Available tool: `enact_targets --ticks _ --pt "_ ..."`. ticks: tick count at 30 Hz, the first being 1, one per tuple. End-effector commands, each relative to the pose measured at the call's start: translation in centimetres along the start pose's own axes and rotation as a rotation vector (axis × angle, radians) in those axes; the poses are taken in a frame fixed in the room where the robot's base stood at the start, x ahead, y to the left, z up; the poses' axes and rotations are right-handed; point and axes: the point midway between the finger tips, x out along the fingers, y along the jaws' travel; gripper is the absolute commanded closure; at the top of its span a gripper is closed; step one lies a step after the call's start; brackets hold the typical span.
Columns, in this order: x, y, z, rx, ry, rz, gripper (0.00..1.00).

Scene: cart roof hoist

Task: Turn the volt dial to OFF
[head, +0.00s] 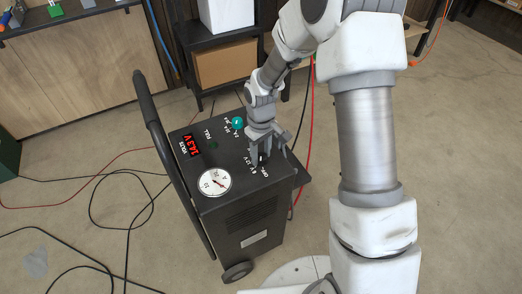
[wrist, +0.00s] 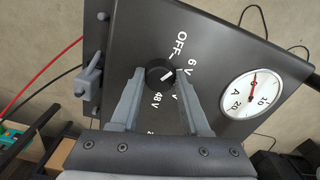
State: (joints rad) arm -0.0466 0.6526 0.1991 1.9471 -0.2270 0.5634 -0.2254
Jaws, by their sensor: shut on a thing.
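The volt dial is a small black round knob (wrist: 160,73) with a white mark, on the sloped top of a dark charger cart (head: 240,220). OFF, 6 V and 48 V are printed around it in the wrist view. The white mark sits on the 6 V side of the knob, away from OFF; its exact setting is hard to read. My gripper (wrist: 159,77) is shut on the dial, one grey finger on each side. In the head view my gripper (head: 264,157) comes down on the panel's right and partly hides the dial.
A black handle (head: 144,90) rises at the cart's left. Cables lie on the floor. A shelf with a cardboard box (head: 224,62) stands behind.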

Motion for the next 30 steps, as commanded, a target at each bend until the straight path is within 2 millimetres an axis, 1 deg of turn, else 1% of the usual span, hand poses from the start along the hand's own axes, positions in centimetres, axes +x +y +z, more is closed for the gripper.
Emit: enact_targets --ticks 6,12,19,30 --pt "-0.2 0.05 -0.04 -0.154 0.001 0.0 1.0" --pt "-0.13 0.01 -0.05 -0.251 0.001 0.0 1.0" --pt "-0.06 0.01 -0.06 -0.304 0.001 0.001 1.0" --pt "-0.04 0.02 -0.06 -0.314 0.001 0.001 1.0"
